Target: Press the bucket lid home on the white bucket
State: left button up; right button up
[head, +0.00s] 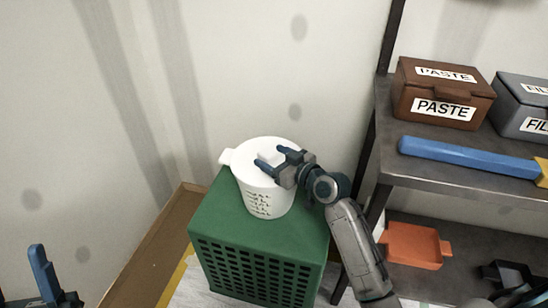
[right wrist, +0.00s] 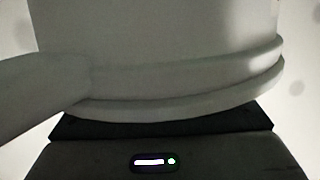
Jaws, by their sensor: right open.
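The white bucket (head: 265,203) stands upright on a green crate, with dark writing on its side. The white bucket lid (head: 257,147) lies over its top, with a tab sticking out to the left. My right gripper (head: 271,158) is open and empty, over the lid's right half, its fingers pointing left. I cannot tell whether the fingers touch the lid. Whether the lid is fully seated cannot be seen. My left gripper (head: 45,280) is partly in view at the bottom left.
The perforated green crate (head: 212,222) stands near the wall. At the right, a dark metal shelf (head: 420,160) holds a brown paste box (head: 440,93), a grey box (head: 522,105) and a blue-handled tool (head: 465,158). An orange tray (head: 413,246) sits on the lower shelf.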

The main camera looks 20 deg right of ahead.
jog(key=p+v, duration=0.1)
jog(key=v, duration=1)
jog(key=shift+a, duration=0.1)
